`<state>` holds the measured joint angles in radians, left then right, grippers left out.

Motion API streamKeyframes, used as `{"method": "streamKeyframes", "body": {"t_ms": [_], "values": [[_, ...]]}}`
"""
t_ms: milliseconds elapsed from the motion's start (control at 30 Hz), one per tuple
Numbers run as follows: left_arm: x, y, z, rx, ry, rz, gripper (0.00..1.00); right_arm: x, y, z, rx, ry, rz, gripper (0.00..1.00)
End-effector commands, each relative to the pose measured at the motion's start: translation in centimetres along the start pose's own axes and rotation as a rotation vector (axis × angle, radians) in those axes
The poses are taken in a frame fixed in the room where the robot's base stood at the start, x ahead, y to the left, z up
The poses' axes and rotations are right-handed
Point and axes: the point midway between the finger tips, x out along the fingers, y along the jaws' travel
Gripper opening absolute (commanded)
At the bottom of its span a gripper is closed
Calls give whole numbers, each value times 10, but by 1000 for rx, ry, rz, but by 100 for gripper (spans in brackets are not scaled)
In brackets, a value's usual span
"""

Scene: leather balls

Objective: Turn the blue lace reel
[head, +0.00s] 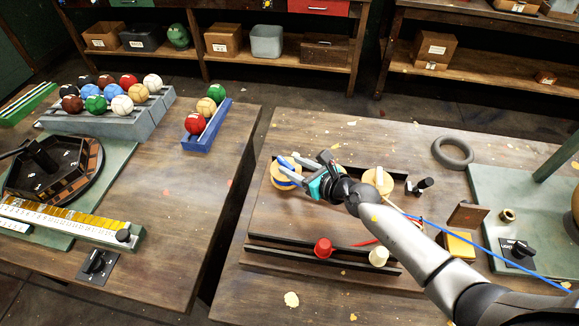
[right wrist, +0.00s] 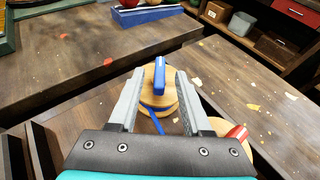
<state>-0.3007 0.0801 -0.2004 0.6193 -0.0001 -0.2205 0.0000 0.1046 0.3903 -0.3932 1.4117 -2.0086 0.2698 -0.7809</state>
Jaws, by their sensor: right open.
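The blue lace reel (head: 283,180) is a round wooden spool with blue lace, on the left part of the low wooden board in the head view. In the right wrist view the reel (right wrist: 151,101) lies straight ahead, with an upright blue handle (right wrist: 159,76) on top. My right gripper (head: 300,168) is open, its fingers pointing at the reel. In the right wrist view the open fingers (right wrist: 159,84) stand on either side of the blue handle, with gaps visible; contact cannot be told. The gripper partly hides the reel in the head view. My left gripper is not in view.
A red-handled reel (right wrist: 237,134) lies close to the right finger. A pale-handled reel (head: 378,181), a red cup-like piece (head: 324,248) and a cream one (head: 378,257) are nearby. A blue ball rack (head: 206,137) stands on the left table, across a gap.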

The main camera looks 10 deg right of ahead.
Motion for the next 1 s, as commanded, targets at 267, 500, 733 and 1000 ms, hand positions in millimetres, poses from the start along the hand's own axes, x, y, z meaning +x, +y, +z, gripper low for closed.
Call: {"method": "streamKeyframes", "body": {"t_ms": [267, 500, 733, 1000], "values": [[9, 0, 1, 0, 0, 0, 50, 22, 0, 0, -1, -1, 0, 49], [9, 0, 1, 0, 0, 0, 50, 23, 0, 0, 0, 0, 0, 49], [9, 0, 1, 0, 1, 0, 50, 22, 0, 0, 0, 0, 0, 28], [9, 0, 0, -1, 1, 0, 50, 22, 0, 0, 0, 0, 0, 0]]}}
